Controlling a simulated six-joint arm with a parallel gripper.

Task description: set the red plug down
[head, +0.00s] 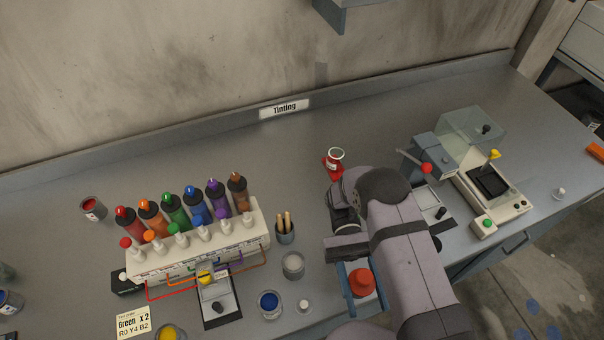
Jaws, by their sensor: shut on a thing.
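My gripper (364,302) points down at the lower middle of the head view, its two blue fingers on either side of the red plug (361,282). It is shut on the plug, which has a domed orange-red top. The plug appears to be above the grey bench (330,110), but its lower part and its height are hard to tell. My arm covers the bench to the right of it.
A rack (175,262) of several coloured bottles stands at left. A brush cup (285,233), a grey cup (293,266) and a blue paint pot (270,304) stand left of my gripper. The back middle is clear.

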